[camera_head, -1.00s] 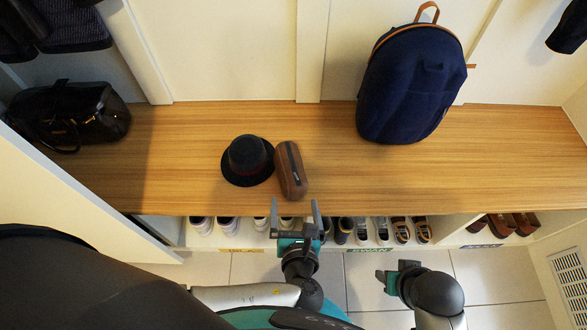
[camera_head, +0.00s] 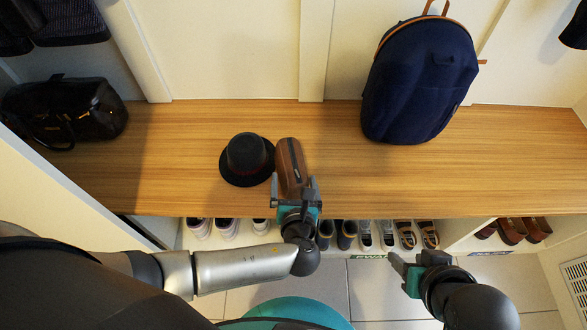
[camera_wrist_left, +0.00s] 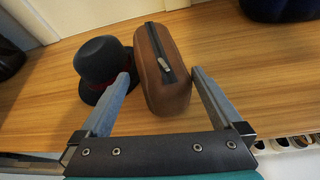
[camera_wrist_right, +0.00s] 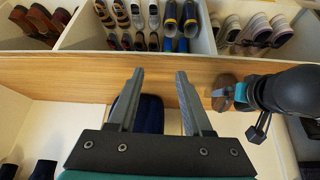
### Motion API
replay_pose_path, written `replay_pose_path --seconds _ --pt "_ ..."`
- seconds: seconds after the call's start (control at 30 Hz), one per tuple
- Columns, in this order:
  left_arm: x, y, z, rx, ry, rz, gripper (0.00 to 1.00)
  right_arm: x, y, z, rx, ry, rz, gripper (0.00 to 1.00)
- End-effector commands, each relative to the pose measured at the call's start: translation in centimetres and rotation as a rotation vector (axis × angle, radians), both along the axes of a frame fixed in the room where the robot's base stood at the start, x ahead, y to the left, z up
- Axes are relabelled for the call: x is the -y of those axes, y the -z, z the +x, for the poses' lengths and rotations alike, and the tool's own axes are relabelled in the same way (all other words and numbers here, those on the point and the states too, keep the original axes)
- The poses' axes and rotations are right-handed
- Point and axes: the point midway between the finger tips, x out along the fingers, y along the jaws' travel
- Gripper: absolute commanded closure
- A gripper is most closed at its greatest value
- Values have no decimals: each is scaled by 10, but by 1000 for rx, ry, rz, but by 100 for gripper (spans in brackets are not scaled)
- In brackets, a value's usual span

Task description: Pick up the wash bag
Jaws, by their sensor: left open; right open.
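The wash bag (camera_head: 291,165) is a brown case with a dark zip strip, lying on the wooden bench beside a dark hat. My left gripper (camera_head: 296,182) is open at the bag's near end. In the left wrist view the bag (camera_wrist_left: 160,75) lies between the two open fingers (camera_wrist_left: 165,85), with the left finger close to the hat brim. I cannot tell whether the fingers touch the bag. My right gripper (camera_head: 402,268) is open and empty in front of the bench, over the floor. In the right wrist view its fingers (camera_wrist_right: 158,85) are apart with nothing between them.
The dark hat (camera_head: 246,160) stands just left of the bag. A navy backpack (camera_head: 420,80) leans at the back right and a black handbag (camera_head: 65,110) sits at the far left. The bench (camera_head: 500,165) is clear at right. Shoes (camera_head: 365,235) fill cubbies below.

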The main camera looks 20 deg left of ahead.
Motion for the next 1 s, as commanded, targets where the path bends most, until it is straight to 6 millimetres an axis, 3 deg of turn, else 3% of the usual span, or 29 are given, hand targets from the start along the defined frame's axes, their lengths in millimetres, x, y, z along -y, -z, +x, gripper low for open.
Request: replay_pose_path --seconds 0.5,1.0 --pt "-4 11 18 1 0 0 0 -37 8 30 261 -50 119 50" --pt "-11 20 38 0 0 0 0 -68 0 43 509 -73 248 50"
